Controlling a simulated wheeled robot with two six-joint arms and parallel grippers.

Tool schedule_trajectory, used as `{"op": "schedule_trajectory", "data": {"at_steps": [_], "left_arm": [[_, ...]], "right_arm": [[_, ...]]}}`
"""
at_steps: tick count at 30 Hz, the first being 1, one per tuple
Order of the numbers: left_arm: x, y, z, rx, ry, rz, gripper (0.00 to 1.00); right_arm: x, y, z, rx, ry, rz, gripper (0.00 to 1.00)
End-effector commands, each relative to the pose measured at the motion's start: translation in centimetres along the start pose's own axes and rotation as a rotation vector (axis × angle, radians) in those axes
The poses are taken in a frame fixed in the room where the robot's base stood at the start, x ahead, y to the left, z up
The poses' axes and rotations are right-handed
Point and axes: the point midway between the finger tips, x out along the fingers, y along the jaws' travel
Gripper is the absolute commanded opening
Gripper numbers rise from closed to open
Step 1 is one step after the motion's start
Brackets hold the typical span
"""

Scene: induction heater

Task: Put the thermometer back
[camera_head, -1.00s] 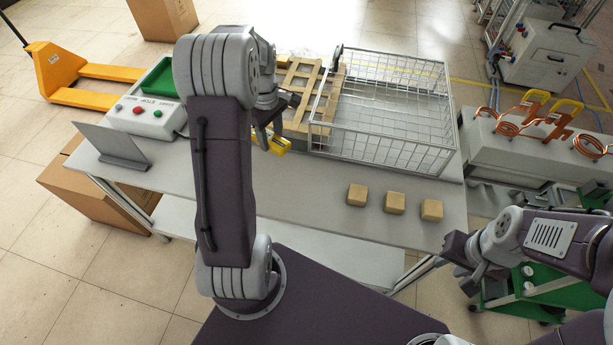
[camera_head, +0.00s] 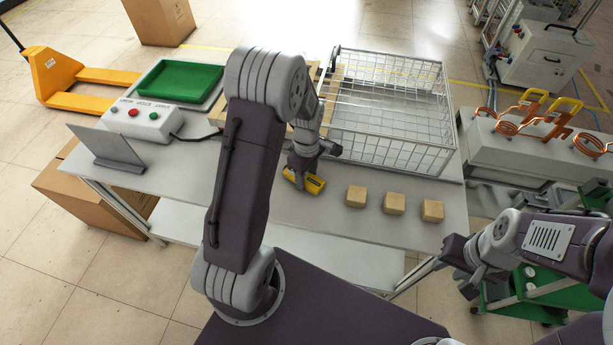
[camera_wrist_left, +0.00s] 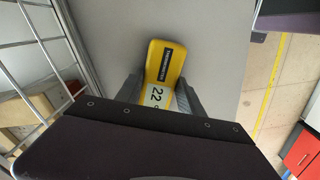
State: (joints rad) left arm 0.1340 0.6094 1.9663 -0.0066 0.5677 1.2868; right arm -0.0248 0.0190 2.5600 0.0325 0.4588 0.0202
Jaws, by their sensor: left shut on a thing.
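The thermometer is a yellow device with a dark label and a white display reading 22.
A wire basket (camera_head: 385,152) stands at the back right of the table (camera_head: 190,185). Several wooden blocks (camera_head: 394,203) lie in a row near the right front. A button box (camera_head: 147,116), a green tray (camera_head: 180,80) and an upright grey panel (camera_head: 105,145) are on the left.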

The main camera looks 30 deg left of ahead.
Motion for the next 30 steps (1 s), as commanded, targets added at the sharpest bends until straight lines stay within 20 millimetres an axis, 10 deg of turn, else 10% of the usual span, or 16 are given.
{"op": "schedule_trajectory", "data": {"at_steps": [9,10,12,23,30], "left_arm": [[0.4,0.1,0.0,0.0,0.001,0.002,0.0],[0.4,0.0,0.0,0.0,0.0,0.001,0.48],[0.3,0.0,0.0,0.0,0.0,0.002,0.67],[-0.2,0.1,-0.1,0.0,0.001,0.003,0.67],[-5.9,0.2,-0.1,0.0,0.002,0.007,0.67]], "right_arm": [[0.1,0.0,0.0,0.0,0.0,0.0,0.34],[0.1,0.0,0.0,0.0,0.0,0.0,0.34],[0.1,0.0,0.0,0.0,0.0,0.0,0.34],[-0.1,0.0,0.0,0.0,0.0,0.0,0.34],[-1.1,0.0,-0.1,0.0,0.0,0.0,0.34]]}}
